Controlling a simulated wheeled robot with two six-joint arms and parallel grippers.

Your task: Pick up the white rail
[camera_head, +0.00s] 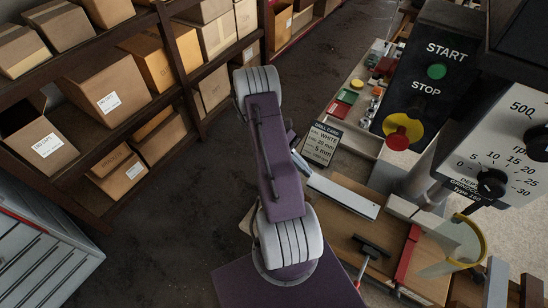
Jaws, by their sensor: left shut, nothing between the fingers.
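A long white rail (343,193) lies on the workbench, slanting down to the right from beside my purple left arm. Its left end is close to or behind the arm. My left gripper (299,160) is mostly hidden behind that arm, near the rail's left end. It is shut with nothing in it. I cannot tell whether it touches the rail. My right gripper is not in view. A dark drill card (321,144) reading "WHITE, 20 mm, 5 mm" stands just above the rail.
The drill control box (428,75) with START and STOP buttons and a grey dial panel (500,150) hang over the bench's right side. Shelves of cardboard boxes (110,102) fill the left.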

